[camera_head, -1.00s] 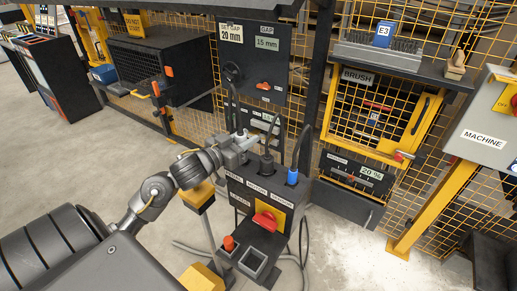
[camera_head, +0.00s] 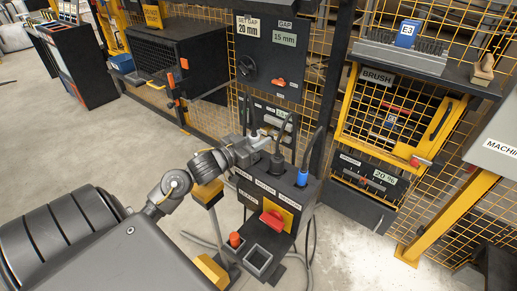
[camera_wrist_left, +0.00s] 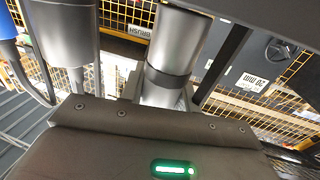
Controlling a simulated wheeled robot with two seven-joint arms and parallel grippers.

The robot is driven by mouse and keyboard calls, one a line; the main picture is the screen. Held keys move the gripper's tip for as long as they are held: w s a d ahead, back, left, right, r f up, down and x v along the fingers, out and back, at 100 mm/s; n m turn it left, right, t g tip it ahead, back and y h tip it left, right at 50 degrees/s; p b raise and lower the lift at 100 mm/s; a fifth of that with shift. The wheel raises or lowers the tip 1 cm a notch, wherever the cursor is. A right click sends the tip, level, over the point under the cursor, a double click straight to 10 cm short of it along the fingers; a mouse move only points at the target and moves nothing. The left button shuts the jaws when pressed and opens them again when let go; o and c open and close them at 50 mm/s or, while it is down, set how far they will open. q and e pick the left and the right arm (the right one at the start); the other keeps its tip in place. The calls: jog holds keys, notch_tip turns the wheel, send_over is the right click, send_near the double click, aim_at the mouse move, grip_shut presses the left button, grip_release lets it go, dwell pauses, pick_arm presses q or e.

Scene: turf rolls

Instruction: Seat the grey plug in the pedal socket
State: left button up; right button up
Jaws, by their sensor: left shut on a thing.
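My left gripper (camera_head: 257,145) is over the left end of the top of a dark control box (camera_head: 272,190) and is shut on the grey plug. The grey plug (camera_wrist_left: 172,55) shows as a grey cylinder with a darker band in the left wrist view. In the head view the gripper mostly hides it. The pedal socket beneath is hidden, so I cannot tell whether the plug is in it. A dark plug (camera_head: 277,163) stands in the middle of the box top, and a blue plug (camera_head: 302,178) stands at its right. My right gripper is not in view.
A red switch (camera_head: 272,219) on a yellow plate is on the box front. Below it are an orange knob (camera_head: 235,240) and an open square holder (camera_head: 258,260). Cables rise from the plugs. A gap panel (camera_head: 270,60) and yellow mesh stand behind.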

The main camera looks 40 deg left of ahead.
pick_arm(q)
jog(key=shift+s+d+f, duration=0.1)
jog(key=shift+s+f, duration=0.05)
jog(key=shift+f, duration=0.8)
jog(key=shift+s+d+f, duration=0.1)
jog(key=shift+s+f, duration=0.05)
jog(key=shift+f, duration=0.8)
grip_shut()
jog(key=o, duration=0.7)
grip_release()
jog(key=shift+f, duration=0.1)
jog(key=o, duration=0.3)
jog(key=shift+w+a+f, duration=0.1)
jog(key=shift+w+a, duration=0.05)
jog(key=shift+w, duration=0.25)
jog(key=shift+o, duration=0.2)
jog(key=shift+s+r, duration=0.25)
jog(key=shift+r, duration=0.05)
jog(key=s+a+b, duration=0.1)
jog(key=s+a, duration=0.1)
jog(key=s, duration=0.9)
jog(key=shift+s, duration=0.3)
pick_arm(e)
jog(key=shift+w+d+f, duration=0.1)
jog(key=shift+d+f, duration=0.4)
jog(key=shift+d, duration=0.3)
pick_arm(q)
jog(key=shift+a+r, duration=0.1)
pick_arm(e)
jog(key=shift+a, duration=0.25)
